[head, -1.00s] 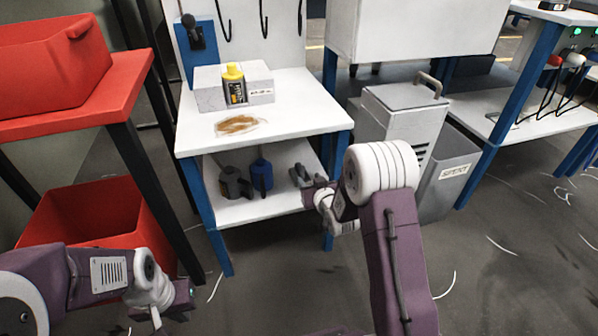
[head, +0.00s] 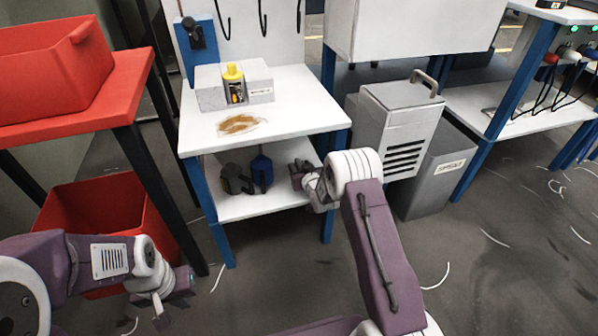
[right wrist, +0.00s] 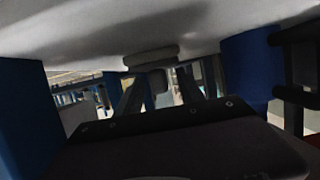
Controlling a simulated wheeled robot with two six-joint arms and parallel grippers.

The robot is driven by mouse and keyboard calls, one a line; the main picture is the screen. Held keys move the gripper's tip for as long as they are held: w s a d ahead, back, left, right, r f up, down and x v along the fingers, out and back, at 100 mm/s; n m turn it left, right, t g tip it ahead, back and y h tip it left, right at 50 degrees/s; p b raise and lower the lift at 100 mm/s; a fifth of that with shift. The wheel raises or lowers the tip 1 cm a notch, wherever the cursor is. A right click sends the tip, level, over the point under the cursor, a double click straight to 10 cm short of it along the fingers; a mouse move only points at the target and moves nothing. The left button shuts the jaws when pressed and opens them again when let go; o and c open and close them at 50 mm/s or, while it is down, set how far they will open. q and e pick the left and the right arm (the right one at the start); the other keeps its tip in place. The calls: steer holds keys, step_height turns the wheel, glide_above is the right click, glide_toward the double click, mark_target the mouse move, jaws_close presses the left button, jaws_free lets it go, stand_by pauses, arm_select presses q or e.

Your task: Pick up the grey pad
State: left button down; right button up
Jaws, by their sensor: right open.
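The grey pad (right wrist: 152,58) shows in the right wrist view, where the picture appears upside down. It lies flat against the white shelf, with a small grey block (right wrist: 158,80) on it. My right gripper (right wrist: 160,92) is open, with its two dark fingers on either side of the block and nothing clearly gripped. In the head view my right gripper (head: 301,172) is over the right part of the lower shelf (head: 265,207) and hides the pad.
A blue jug (head: 261,170) and a dark grey one (head: 234,180) stand left of my right gripper. The tabletop (head: 300,115) above has a yellow bottle (head: 234,85) and a brown stain (head: 238,124). Blue legs (head: 328,225) bound the shelf. A red bin (head: 100,210) stands left.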

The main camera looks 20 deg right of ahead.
mark_target(299, 166)
jaws_close()
steer(key=shift+r, duration=0.1)
steer(key=shift+a+r+p, duration=0.15)
steer(key=shift+r+p, duration=0.25)
steer(key=shift+p, duration=0.15)
step_height(299, 166, up, 12)
steer(key=p, duration=0.8)
steer(key=a+f+p, duration=0.1)
steer(key=a+p, duration=0.4)
steer(key=a, duration=1.4)
steer(key=shift+s+a+f, duration=0.2)
steer(key=shift+s+a, duration=0.15)
